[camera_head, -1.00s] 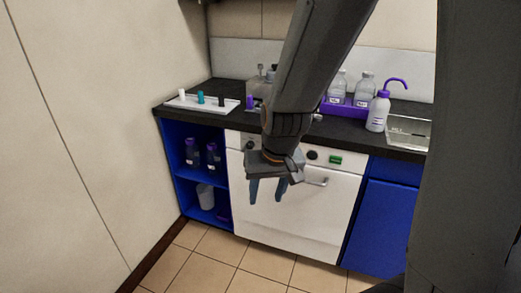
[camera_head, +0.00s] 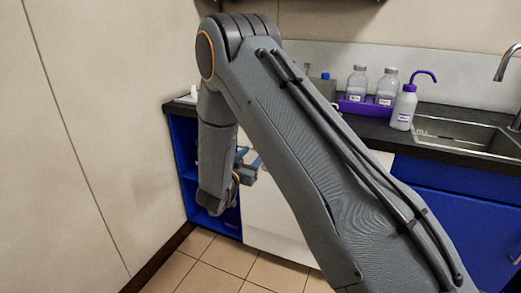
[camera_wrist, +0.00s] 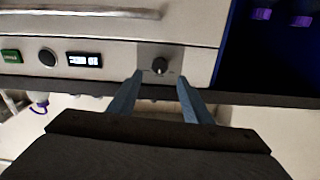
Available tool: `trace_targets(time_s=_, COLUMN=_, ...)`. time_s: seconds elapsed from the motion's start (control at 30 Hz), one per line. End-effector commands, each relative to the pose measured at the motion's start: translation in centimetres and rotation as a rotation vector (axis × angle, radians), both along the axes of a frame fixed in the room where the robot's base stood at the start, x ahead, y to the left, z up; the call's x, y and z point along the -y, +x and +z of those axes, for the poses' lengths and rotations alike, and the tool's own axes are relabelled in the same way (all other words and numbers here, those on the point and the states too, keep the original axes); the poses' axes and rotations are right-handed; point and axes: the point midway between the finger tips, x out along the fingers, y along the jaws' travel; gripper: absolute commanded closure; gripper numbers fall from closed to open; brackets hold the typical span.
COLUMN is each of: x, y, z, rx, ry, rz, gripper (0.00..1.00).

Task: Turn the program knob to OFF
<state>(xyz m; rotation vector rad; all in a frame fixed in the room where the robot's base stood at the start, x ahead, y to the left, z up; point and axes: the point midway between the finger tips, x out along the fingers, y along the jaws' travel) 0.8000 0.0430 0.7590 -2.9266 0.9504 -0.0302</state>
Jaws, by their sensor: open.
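A second round black knob or button (camera_wrist: 47,57) sits between a small lit display (camera_wrist: 84,59) and a green switch (camera_wrist: 11,56). In the head view my gripper (camera_head: 249,160) is at the appliance front; my arm hides the panel.
The dark counter edge (camera_wrist: 250,99) runs along the panel. A metal door handle (camera_wrist: 90,12) is on its other side. A blue shelf unit (camera_head: 183,150) adjoins the appliance. A purple tray (camera_head: 366,108) with bottles, a wash bottle (camera_head: 403,108) and a sink (camera_head: 465,135) are on the counter.

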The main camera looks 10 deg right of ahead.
Motion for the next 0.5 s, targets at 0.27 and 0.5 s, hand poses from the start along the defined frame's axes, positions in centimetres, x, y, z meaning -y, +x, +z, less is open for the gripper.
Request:
trace_targets(time_s=0.27, x=2.4, y=3.1, z=0.0, rx=0.003, ry=-0.002, rz=-0.004, gripper=0.55)
trace_targets(time_s=0.5, x=4.0, y=5.4, z=0.0, rx=0.001, ry=-0.002, rz=-0.002, gripper=0.55)
